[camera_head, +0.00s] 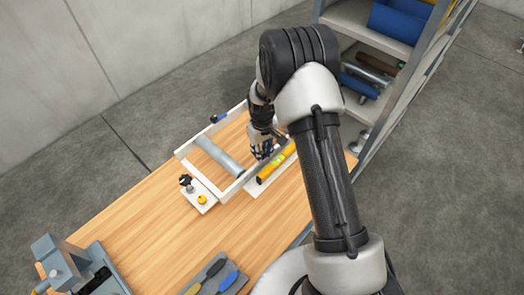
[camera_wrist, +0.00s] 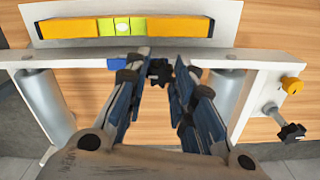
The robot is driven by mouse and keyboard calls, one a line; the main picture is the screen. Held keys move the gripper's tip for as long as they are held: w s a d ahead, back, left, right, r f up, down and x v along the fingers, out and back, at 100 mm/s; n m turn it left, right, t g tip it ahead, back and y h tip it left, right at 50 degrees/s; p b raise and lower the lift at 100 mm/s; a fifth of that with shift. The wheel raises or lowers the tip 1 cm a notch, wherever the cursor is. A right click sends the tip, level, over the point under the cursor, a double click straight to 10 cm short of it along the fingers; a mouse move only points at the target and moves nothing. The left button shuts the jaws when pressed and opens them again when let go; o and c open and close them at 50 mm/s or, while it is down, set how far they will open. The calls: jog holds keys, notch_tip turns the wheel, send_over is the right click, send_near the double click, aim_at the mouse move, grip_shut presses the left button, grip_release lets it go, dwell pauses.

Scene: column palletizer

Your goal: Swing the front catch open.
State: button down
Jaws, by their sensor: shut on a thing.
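The front catch shows in the wrist view as a black star knob (camera_wrist: 159,72) between my fingertips, with a blue part (camera_wrist: 118,62) close to its left at the white rail (camera_wrist: 170,57). My gripper (camera_wrist: 157,78) is closed around the catch; the fingers hide part of it, and the exact contact is unclear. In the head view my gripper (camera_head: 263,150) is low over the near-right side of the white frame (camera_head: 231,190), and the front catch is hidden there. Another catch with a blue end (camera_head: 221,117) sits on the frame's far side.
A yellow spirit level (camera_head: 276,165) lies just beyond the rail. Grey rollers (camera_head: 218,155) span the frame. A yellow knob (camera_head: 201,199) and black knob (camera_head: 186,183) stand at its left corner. A vice (camera_head: 62,265) and tool tray (camera_head: 213,279) are nearer. Shelving (camera_head: 372,45) rises behind.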

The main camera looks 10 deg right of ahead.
jog(key=shift+m, duration=0.4)
jog(key=m+b, duration=0.3)
jog(key=m, duration=0.1)
jog(key=m+b, duration=0.1)
jog(key=m, duration=0.4)
jog(key=shift+b, duration=0.3)
jog(key=shift+m, duration=0.3)
jog(key=c, duration=1.3)
grip_release()
jog(key=shift+c, duration=0.2)
notch_tip(320, 180, up, 12)
